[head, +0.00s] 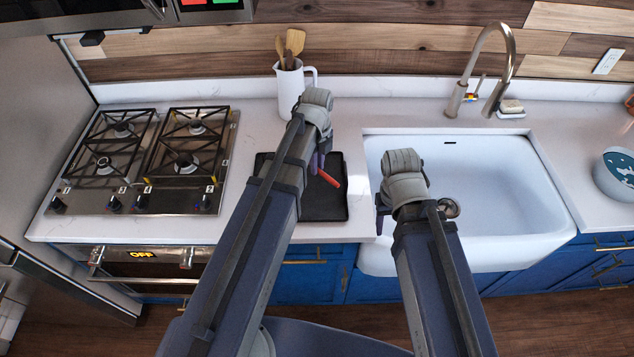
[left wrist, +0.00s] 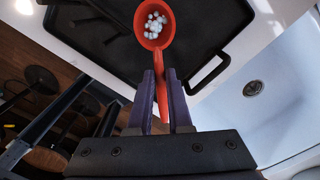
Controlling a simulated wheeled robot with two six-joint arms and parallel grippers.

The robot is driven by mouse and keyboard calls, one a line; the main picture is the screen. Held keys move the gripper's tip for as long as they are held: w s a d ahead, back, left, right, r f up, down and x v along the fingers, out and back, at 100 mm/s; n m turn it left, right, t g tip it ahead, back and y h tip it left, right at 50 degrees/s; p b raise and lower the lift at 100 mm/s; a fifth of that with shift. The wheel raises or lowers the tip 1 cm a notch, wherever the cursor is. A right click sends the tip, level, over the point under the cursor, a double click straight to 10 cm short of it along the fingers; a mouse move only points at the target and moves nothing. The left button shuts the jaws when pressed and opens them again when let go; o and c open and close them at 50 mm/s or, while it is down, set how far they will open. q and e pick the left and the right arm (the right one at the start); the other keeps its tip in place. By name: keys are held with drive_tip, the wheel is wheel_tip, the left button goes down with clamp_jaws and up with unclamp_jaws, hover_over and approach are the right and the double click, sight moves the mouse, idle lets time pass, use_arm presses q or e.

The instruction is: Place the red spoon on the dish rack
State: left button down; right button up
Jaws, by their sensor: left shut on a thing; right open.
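The red spoon (left wrist: 155,25) is in my left gripper (left wrist: 166,88), which is shut on its handle. Several small white balls show in its bowl. In the head view, part of the red spoon (head: 329,178) shows beside my left gripper (head: 316,164), over a black tray (head: 325,210) on the counter. The black tray (left wrist: 205,30) also lies under the spoon in the left wrist view. I cannot tell whether this tray is the dish rack; no other rack shows. My right gripper (head: 381,213) is open and empty near the sink's left edge.
The gas stove (head: 145,160) is left of the tray. A white pitcher (head: 289,88) with wooden utensils stands behind it. The white sink (head: 480,195) with a tall faucet (head: 490,70) is at right. A blue-and-white bowl (head: 616,175) is at the far right.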

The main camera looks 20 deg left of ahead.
use_arm(q)
drive_tip(key=b, duration=0.6)
hover_over(317, 192)
wheel_tip(317, 192, down, 6)
drive_tip(key=shift+w+f, duration=0.1)
drive_tip(key=shift+w, duration=0.05)
wheel_tip(317, 192, down, 4)
drive_tip(key=b, duration=0.3)
drive_tip(key=shift+r, duration=0.2)
drive_tip(key=shift+f+b, duration=0.15)
drive_tip(key=shift+b, duration=0.2)
drive_tip(key=c, duration=0.8)
unclamp_jaws()
drive_tip(key=shift+c, duration=0.2)
drive_tip(key=shift+r, duration=0.2)
